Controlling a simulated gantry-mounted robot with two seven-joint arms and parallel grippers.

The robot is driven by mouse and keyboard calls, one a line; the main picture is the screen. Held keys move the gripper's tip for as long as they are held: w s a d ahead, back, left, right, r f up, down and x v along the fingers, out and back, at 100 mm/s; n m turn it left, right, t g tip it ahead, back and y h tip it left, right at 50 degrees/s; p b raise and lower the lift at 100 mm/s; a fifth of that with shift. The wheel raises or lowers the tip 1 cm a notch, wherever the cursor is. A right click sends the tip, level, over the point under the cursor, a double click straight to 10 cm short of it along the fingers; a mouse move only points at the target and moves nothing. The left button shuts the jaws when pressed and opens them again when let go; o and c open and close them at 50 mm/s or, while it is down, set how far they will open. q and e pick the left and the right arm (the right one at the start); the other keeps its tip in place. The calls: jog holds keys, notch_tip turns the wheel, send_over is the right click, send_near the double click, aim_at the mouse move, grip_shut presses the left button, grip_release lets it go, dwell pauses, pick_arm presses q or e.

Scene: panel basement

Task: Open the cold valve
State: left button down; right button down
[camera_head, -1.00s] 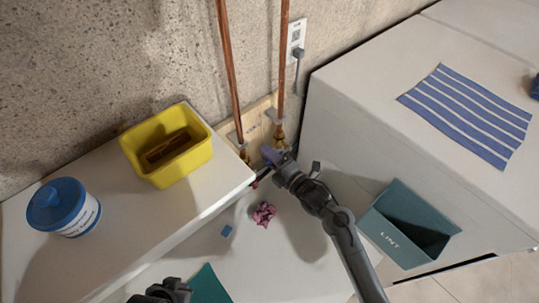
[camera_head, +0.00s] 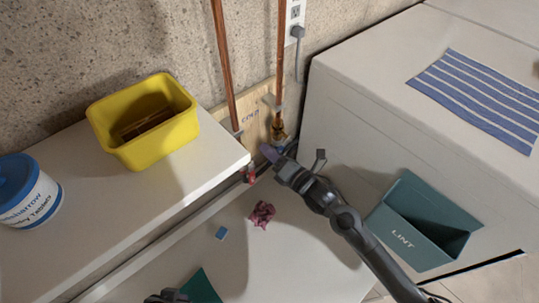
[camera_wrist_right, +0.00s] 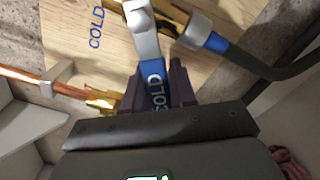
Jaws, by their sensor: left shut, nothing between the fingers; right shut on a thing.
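The cold valve has a blue lever (camera_wrist_right: 155,90) marked COLD in the right wrist view. My right gripper (camera_wrist_right: 157,88) is shut on this lever, with dark fingers on both sides of it. In the head view, my right gripper (camera_head: 271,155) is at the brass valve (camera_head: 279,131) below the right copper pipe, and it hides most of the lever. The wooden board (camera_head: 252,117) behind carries the word COLD. My left gripper (camera_head: 168,296) is only partly in view at the bottom edge, empty and away from the valve.
A red handle (camera_head: 250,177) sits below the left copper pipe (camera_head: 224,70). A yellow bin (camera_head: 145,150) and a blue-lidded tub (camera_head: 30,205) stand on the left machine. A teal LINT bin (camera_head: 390,225) is at the right. A dark hose (camera_wrist_right: 270,70) leaves the valve.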

jog(key=shift+f, duration=0.15)
dwell(0.4)
jog(key=c, duration=1)
grip_release()
jog(key=shift+d, duration=0.1)
jog(key=b+v, duration=0.1)
jog(key=v, duration=0.9)
jog(key=shift+s+d+b, duration=0.25)
jog(key=shift+s+b, duration=0.05)
jog(key=shift+c, duration=0.5)
